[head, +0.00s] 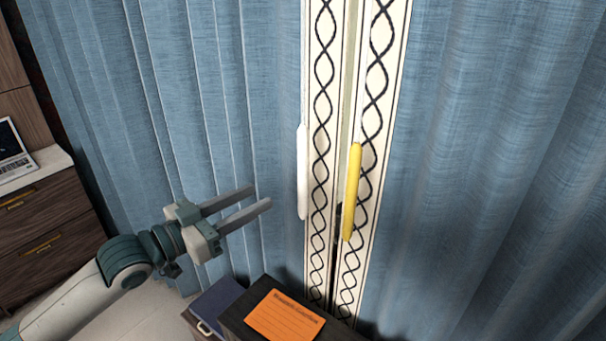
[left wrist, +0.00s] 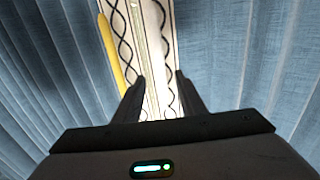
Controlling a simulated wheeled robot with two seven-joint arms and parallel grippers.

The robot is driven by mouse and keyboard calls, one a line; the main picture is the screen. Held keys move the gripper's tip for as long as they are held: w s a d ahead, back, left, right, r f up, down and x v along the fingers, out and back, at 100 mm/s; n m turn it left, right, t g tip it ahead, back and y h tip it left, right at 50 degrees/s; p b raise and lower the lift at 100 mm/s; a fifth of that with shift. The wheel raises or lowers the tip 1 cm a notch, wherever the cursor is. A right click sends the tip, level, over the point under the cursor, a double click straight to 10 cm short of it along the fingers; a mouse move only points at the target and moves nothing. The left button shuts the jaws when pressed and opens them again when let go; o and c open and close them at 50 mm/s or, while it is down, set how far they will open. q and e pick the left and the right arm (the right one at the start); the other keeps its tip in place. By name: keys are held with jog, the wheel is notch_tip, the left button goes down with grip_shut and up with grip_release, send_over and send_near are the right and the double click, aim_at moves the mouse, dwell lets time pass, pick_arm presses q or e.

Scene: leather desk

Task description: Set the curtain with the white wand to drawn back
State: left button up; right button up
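The white wand (head: 302,172) hangs upright at the left edge of the cream trim on the left blue curtain (head: 215,90). That curtain hangs in folds across the left and middle of the head view. Its trim nearly meets the trim of the right curtain (head: 500,150), with a narrow strip between them. My left gripper (head: 261,198) is open and empty, to the left of the white wand and apart from it. In the left wrist view its fingers (left wrist: 160,90) are spread, with the patterned trims beyond. I cannot make out the white wand there. My right gripper is out of view.
A yellow wand (head: 352,192) hangs on the right curtain's trim. An orange booklet (head: 284,318) lies on a dark box-like surface below the wands, beside a dark blue item (head: 216,305). A wooden drawer unit (head: 45,235) with a laptop (head: 10,152) stands at left.

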aim_at(299, 177)
pick_arm(q)
jog(key=b+x, duration=0.2)
jog(key=x, duration=1.2)
grip_shut()
